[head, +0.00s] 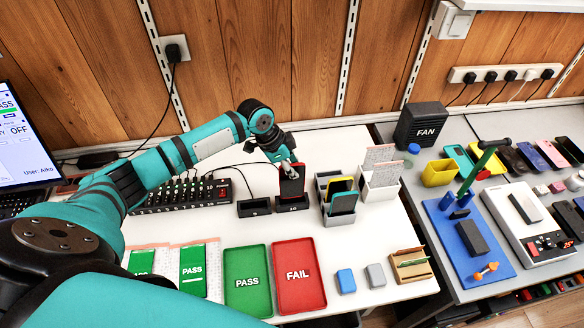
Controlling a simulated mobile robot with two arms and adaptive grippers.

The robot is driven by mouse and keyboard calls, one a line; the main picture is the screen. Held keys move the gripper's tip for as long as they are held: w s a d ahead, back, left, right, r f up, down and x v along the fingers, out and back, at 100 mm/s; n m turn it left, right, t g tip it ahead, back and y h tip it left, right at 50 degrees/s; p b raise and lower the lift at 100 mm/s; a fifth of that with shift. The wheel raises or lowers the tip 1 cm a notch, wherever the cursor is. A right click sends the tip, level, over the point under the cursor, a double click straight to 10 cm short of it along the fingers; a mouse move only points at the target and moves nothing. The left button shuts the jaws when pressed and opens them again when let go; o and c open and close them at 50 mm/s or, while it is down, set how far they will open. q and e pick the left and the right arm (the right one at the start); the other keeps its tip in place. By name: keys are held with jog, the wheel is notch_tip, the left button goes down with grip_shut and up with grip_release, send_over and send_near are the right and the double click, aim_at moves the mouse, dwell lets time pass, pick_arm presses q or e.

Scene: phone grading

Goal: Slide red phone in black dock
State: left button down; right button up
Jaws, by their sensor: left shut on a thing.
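A red phone (291,187) with a dark face stands upright at the black dock (292,204) near the middle of the white table. My left gripper (287,168) comes down from above and is shut on the upper end of the phone. The lower end of the phone is at the dock's top; I cannot tell how deep it sits in the slot. A second black dock (254,208) stands just to the left and is empty. My right gripper is not in view.
A black hub (182,197) with cables stands left of the docks. A grey rack (341,218) with phones stands close on the right. Green PASS tray (247,252) and red FAIL tray (298,248) lie in front. A grey bench (470,284) adjoins on the right.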

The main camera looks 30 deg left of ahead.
pick_arm(q)
jog(key=shift+f+p, duration=0.25)
jog(key=shift+p, duration=0.25)
dwell(0.9)
jog(key=shift+f, duration=0.25)
dwell(0.4)
jog(key=shift+f, duration=0.45)
jog(key=shift+f+b, duration=0.15)
jog(key=shift+b, duration=0.15)
jog(key=shift+f, duration=0.5)
jog(key=shift+f, duration=0.15)
dwell(0.4)
jog(key=shift+f+b, duration=0.5)
jog(key=shift+f, duration=0.05)
jog(key=c, duration=1.3)
grip_release()
